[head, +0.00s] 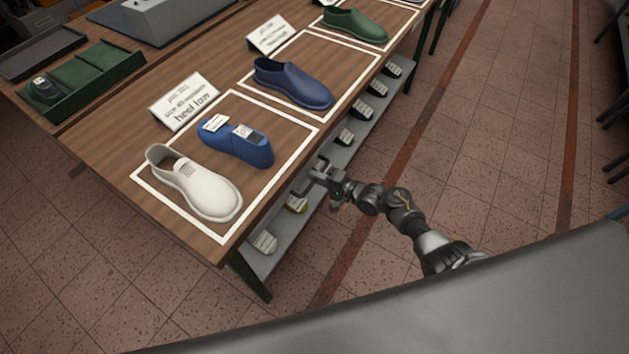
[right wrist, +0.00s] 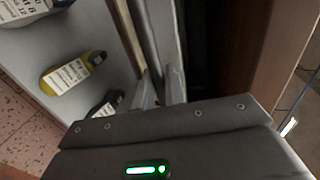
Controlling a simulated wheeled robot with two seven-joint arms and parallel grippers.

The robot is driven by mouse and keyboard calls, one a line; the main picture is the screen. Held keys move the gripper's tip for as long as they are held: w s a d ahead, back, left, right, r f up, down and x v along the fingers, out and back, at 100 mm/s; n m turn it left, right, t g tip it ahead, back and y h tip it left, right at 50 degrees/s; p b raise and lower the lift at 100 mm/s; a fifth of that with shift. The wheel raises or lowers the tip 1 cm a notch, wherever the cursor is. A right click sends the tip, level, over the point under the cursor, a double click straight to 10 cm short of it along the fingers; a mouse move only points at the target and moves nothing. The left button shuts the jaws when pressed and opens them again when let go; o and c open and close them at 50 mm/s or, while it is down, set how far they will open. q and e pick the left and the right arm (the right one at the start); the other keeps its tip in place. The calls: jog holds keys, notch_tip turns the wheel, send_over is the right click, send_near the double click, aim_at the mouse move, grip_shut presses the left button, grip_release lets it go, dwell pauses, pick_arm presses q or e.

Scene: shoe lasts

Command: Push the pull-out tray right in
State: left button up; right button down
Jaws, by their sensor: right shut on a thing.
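The pull-out tray (head: 268,259) is a long grey board under the right edge of the wooden table, standing out past it with several labelled shoe lasts on it. Its grey surface also shows in the right wrist view (right wrist: 88,25). My right gripper (head: 310,180) is at the tray's side, close to the table edge. In the right wrist view its fingers (right wrist: 162,92) are shut on a narrow grey part along the tray; the exact contact is partly hidden by the gripper body. My left gripper is not in view.
The table (head: 125,135) carries a white shoe (head: 195,183), a blue last (head: 237,143), a navy shoe (head: 292,82) and a green shoe (head: 355,25) in white outlines with sign cards. A green tray (head: 95,75) lies at left.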

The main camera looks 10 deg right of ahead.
jog(key=shift+a, duration=0.15)
jog(key=c, duration=1.6)
grip_release()
jog(key=shift+w, duration=0.2)
jog(key=shift+o, duration=0.2)
jog(key=v, duration=1.1)
jog(key=shift+a, duration=0.1)
